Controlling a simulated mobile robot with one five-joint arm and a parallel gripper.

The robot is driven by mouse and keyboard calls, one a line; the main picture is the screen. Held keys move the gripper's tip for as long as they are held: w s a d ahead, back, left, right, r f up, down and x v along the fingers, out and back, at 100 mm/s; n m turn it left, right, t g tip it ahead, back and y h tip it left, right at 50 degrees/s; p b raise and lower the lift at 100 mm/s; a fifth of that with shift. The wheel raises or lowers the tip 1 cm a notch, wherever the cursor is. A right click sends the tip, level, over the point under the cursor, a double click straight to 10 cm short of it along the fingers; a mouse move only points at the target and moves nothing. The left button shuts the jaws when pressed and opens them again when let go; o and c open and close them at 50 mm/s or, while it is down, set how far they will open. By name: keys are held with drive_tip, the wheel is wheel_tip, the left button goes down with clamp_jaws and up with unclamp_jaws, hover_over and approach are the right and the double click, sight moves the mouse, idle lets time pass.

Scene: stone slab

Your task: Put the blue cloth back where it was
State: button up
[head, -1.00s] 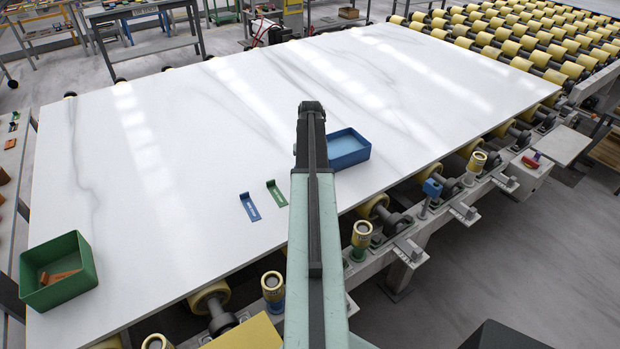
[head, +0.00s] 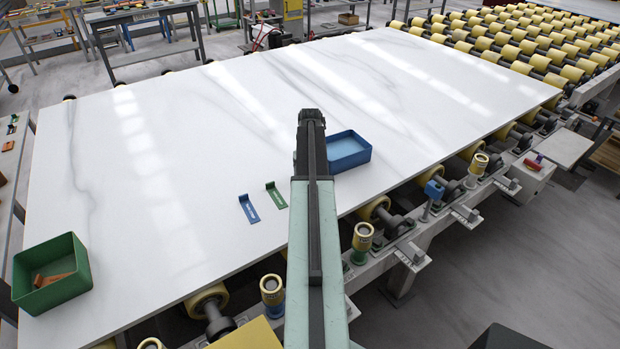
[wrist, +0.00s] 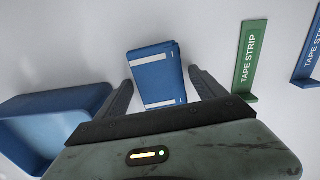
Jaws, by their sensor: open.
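The blue cloth (wrist: 153,68), folded flat with white stripes, lies on the white slab in the wrist view. My gripper (wrist: 161,77) is open, with one finger on each side of the cloth's lower part. I cannot tell whether the fingers touch it or how high they are above the slab. In the head view my arm hides the cloth and the fingers. The blue tray (head: 349,158) is just right of my arm's end in the head view. It also shows at the left in the wrist view (wrist: 28,140), and what shows of its inside is empty.
A green tape strip (head: 276,195) and a blue tape strip (head: 249,209) are on the slab (head: 190,130), left of my arm. A green box (head: 75,290) with orange-brown pieces stands at the left corner. Rollers (head: 374,208) line the near edge. The far slab is clear.

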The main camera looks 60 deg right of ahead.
wheel_tip(320, 180, up, 12)
drive_tip(key=p, duration=1.1)
drive_tip(key=shift+p, duration=0.4)
drive_tip(key=w+a+n, duration=0.1)
drive_tip(key=w+a, duration=0.4)
drive_tip(key=a, duration=0.4)
drive_tip(key=w+a+n, duration=0.1)
drive_tip(key=w+a, duration=0.4)
drive_tip(key=a, duration=0.5)
drive_tip(key=w+a, duration=0.4)
drive_tip(key=a, duration=0.5)
drive_tip(key=a+n, duration=0.2)
drive_tip(key=a, duration=3)
drive_tip(key=shift+s+a+n, duration=0.3)
drive_tip(key=shift+s+n, duration=0.1)
